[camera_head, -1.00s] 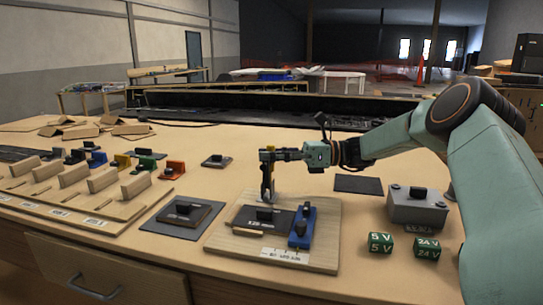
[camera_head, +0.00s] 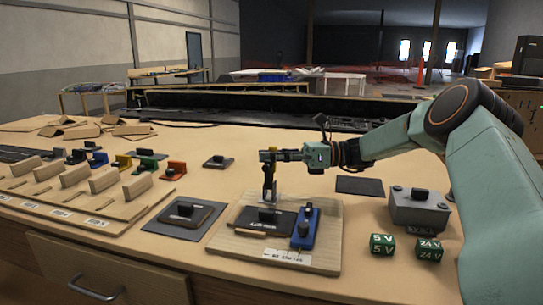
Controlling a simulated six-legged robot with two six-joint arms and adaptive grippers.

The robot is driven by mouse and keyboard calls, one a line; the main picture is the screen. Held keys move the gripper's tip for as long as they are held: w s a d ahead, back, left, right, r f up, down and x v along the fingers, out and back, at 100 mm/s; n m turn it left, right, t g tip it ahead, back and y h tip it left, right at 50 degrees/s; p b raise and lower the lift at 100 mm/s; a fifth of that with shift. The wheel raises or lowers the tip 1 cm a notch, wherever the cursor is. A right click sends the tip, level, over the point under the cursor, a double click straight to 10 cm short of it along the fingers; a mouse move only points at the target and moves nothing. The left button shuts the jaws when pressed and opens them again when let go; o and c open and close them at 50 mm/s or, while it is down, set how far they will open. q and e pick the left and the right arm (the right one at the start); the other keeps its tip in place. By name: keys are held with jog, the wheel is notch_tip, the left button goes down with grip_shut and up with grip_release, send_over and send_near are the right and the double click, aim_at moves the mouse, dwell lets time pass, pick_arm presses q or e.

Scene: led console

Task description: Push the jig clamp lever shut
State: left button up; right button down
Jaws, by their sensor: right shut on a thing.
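The jig is a light wooden plate (camera_head: 225,245) on the bench, with a white label at its front. A dark board (camera_head: 245,222) with a black handle (camera_head: 267,214) lies on it. A blue clamp with a black knob (camera_head: 305,229) stands along the board's right side; the lever's exact position is hard to tell. My right gripper (camera_head: 268,196) points down at the board's handle, left of the blue clamp, and is shut on that handle; the contact itself is small and partly hidden. My left gripper is out of view.
A grey box (camera_head: 418,212) and green 5 V (camera_head: 382,245) and 24 V (camera_head: 429,249) blocks stand right of the jig. A dark pad with a handled plate (camera_head: 184,211) lies to its left.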

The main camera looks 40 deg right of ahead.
jog(key=shift+d, duration=0.1)
jog(key=shift+w+d+f+m+t+y+b, duration=0.2)
jog(key=shift+w+d+f+m+t+b, duration=0.35)
jog(key=shift+m, duration=0.65)
jog(key=shift+w+d+f+m+t+y+b, duration=0.1)
jog(key=shift+w+d+m+y+b, duration=0.3)
jog(key=shift+m+b, duration=0.6)
jog(key=shift+w+d+f+m+t+b, duration=0.4)
jog(key=shift+d+m, duration=0.2)
jog(key=shift+m, duration=0.8)
jog(key=c, duration=1.5)
grip_release()
jog(key=shift+s+d, duration=0.1)
jog(key=shift+s, duration=0.05)
jog(key=shift+r, duration=0.1)
notch_tip(320, 180, up, 10)
jog(key=shift+f, duration=0.1)
